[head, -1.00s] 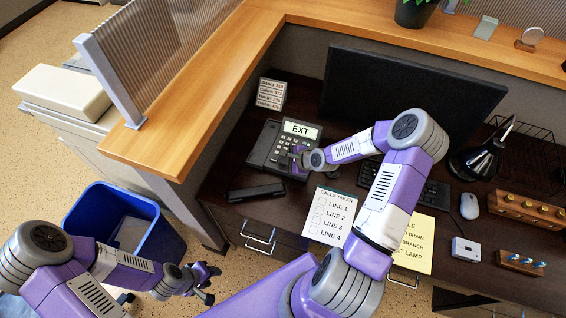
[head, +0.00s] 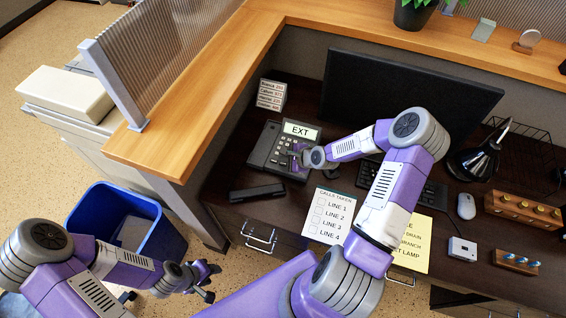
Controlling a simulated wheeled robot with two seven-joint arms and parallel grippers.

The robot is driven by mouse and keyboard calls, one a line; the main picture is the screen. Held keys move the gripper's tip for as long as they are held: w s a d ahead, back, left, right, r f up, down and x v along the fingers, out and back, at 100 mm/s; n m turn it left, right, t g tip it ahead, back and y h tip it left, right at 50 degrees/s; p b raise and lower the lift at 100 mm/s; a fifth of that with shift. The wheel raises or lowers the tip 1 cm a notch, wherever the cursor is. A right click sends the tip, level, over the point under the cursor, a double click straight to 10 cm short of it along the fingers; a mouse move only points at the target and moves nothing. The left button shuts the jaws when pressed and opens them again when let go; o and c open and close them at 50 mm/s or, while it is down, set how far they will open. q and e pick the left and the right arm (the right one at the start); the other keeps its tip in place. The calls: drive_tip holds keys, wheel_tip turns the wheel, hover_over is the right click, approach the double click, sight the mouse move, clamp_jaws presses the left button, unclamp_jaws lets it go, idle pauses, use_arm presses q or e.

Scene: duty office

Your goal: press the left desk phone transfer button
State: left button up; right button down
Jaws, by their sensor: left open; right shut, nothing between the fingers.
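The desk phone (head: 266,150) sits on the dark desk, its screen reading EXT. Its handset (head: 257,192) lies off it, on the desk in front. My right gripper (head: 295,158) is shut and empty at the right side of the phone's keypad. It hides some of the keys, and I cannot tell whether its tip touches a button. My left gripper (head: 210,282) is open and empty, low at the left, away from the desk top and near the blue bin.
A calls-taken sheet (head: 328,214) and a yellow note (head: 416,250) lie at the desk's front. A monitor (head: 410,95) and keyboard (head: 432,196) are behind my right arm. A name-list block (head: 271,94) stands behind the phone. A blue bin (head: 108,240) is on the floor.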

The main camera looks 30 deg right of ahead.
sight(285, 165)
drive_tip(key=shift+r+p, duration=2)
drive_tip(key=shift+r, duration=0.4)
drive_tip(key=shift+f, duration=0.1)
idle(1.5)
